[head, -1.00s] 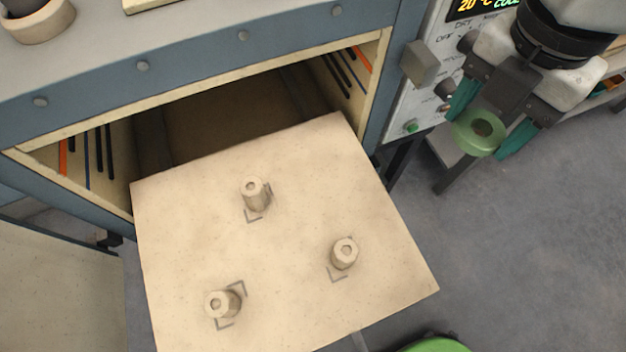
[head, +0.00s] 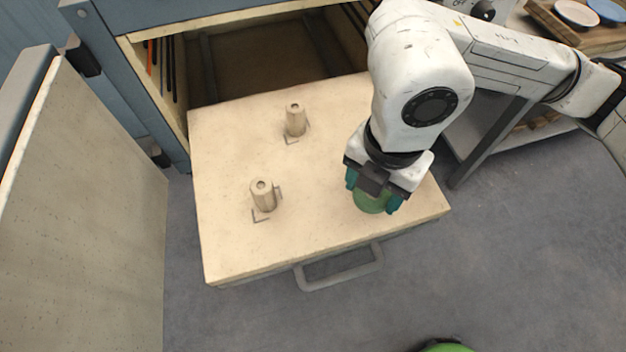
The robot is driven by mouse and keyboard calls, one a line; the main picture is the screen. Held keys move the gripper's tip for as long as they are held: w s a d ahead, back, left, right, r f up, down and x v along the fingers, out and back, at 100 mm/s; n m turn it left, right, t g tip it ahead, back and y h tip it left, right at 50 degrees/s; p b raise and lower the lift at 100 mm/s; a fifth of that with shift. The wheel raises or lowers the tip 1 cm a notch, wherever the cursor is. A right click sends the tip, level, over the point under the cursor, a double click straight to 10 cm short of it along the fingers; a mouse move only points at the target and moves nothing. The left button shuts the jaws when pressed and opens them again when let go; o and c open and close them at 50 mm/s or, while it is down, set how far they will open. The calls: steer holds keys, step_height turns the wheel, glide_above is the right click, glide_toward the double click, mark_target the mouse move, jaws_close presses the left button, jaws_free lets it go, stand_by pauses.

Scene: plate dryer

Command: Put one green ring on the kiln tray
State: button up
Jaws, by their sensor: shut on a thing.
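The kiln tray (head: 320,240) is a pale slab pulled out of the kiln, with a handle at its front. Two short pale posts, one at the back (head: 295,120) and one at the front left (head: 263,196), stand bare on it beside corner marks. My gripper (head: 373,196) is over the right part of the tray, shut on a green ring (head: 370,201). The fingers and wrist cover much of the ring. The third post is hidden there, and I cannot tell whether the ring is around it or touches the tray.
The open kiln (head: 255,70) is behind the tray, with its door (head: 85,200) swung out at the left. A wooden board (head: 565,35) with plates is at the top right.

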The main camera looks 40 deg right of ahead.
steer(key=w+a+f, duration=0.1)
steer(key=w+f, duration=0.1)
steer(key=w, duration=0.2)
steer(key=p, duration=0.1)
glide_above(319, 195)
steer(key=f, duration=0.5)
steer(key=shift+s+f, duration=0.15)
steer(key=shift+s, duration=0.15)
steer(key=shift+w+f, duration=0.25)
steer(key=shift+f, duration=0.15)
steer(key=shift+w+f+p, duration=0.1)
steer(key=shift+f+p, duration=0.2)
steer(key=shift+f, duration=1.25)
steer(key=shift+f, duration=0.15)
steer(key=o, duration=1.1)
steer(key=shift+c, duration=0.2)
